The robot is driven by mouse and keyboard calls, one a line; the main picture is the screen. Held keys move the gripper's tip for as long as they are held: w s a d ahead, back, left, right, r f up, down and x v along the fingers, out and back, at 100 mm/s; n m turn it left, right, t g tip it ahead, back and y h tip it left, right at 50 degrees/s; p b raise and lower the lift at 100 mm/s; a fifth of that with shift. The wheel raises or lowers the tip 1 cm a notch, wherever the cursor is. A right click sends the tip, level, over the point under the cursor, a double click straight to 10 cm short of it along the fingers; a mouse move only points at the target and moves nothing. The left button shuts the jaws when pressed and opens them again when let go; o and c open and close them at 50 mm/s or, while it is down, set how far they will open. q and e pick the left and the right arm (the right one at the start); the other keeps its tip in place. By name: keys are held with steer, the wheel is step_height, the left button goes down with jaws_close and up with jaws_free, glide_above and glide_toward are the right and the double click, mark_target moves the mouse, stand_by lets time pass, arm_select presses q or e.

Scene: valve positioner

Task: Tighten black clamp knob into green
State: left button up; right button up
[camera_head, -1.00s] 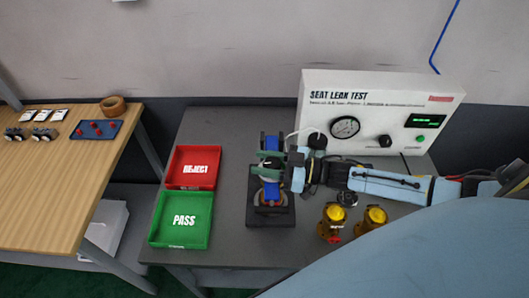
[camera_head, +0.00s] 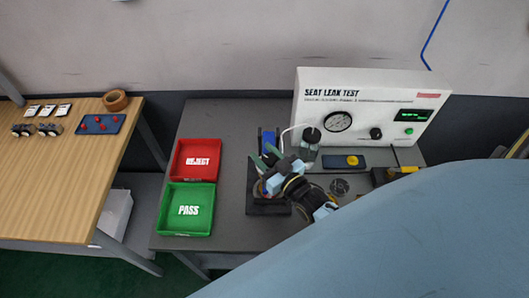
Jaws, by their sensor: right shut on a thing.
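A dark fixture (camera_head: 254,207) stands on the grey bench, with a blue part (camera_head: 268,137) upright at its back. My right gripper (camera_head: 266,163) is over the fixture, reaching in from the lower right with greenish fingers pointing up and left. It is shut on the black clamp knob, which is mostly hidden between the fingers. The green zone cannot be made out. My left gripper is out of view.
The seat leak test box (camera_head: 365,105) stands behind, with a black-capped part (camera_head: 311,136) before it. Red reject (camera_head: 197,147) and green pass (camera_head: 171,226) trays lie left of the fixture. A dark blue tray (camera_head: 361,166) holds a yellow disc. My arm covers the lower right.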

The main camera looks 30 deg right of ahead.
stand_by(0.3)
steer(key=o, duration=1)
steer(key=shift+c, duration=0.2)
steer(key=s+d+b, duration=0.1)
steer(key=s, duration=1.2)
steer(key=shift+s+b, duration=0.15)
steer(key=shift+b, duration=0.2)
steer(key=shift+d, duration=0.1)
